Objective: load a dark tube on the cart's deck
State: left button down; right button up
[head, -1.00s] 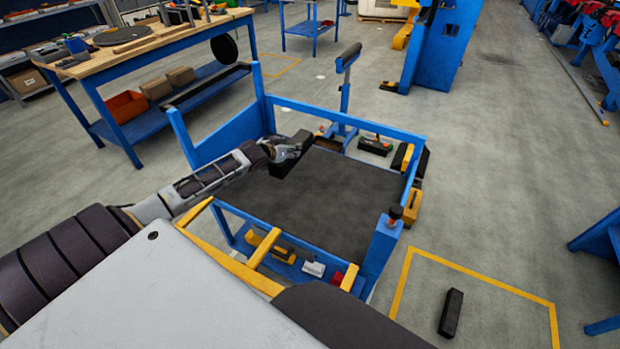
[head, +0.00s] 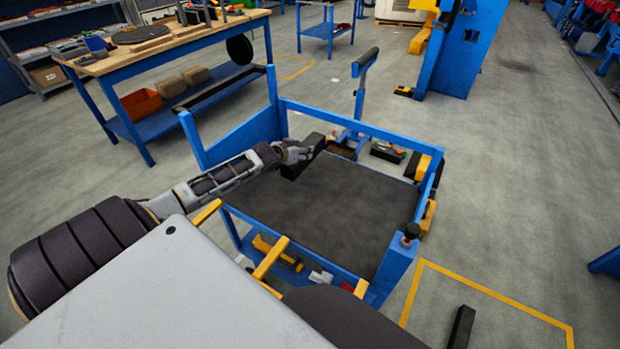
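The blue cart has a dark, flat deck (head: 335,215) with blue rails around it. My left gripper (head: 298,152) reaches over the deck's far left part and is shut on a dark tube (head: 304,157), a black square-section bar. The tube appears to be just above or on the deck; I cannot tell whether it touches. Another dark tube (head: 461,328) lies on the floor inside a yellow outlined area at the lower right, partly cut off by the frame's edge. My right gripper is not in view.
A yellow floor line (head: 490,291) runs right of the cart. A workbench (head: 165,45) with an orange bin (head: 142,103) stands at the left. A blue post with a padded top (head: 365,62) rises behind the cart. The deck's middle is clear.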

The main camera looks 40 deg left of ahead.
pick_arm(q)
notch_tip(320, 180, down, 4)
jog(key=shift+r+b, duration=0.1)
jog(key=shift+b, duration=0.3)
jog(key=shift+f, duration=1.15)
jog(key=shift+f+b, duration=0.5)
jog(key=shift+f, duration=0.9)
jog(key=c, duration=0.9)
grip_release()
jog(key=shift+f, duration=0.15)
jog(key=o, duration=0.4)
jog(key=shift+s, duration=0.1)
jog(key=shift+c, duration=0.2)
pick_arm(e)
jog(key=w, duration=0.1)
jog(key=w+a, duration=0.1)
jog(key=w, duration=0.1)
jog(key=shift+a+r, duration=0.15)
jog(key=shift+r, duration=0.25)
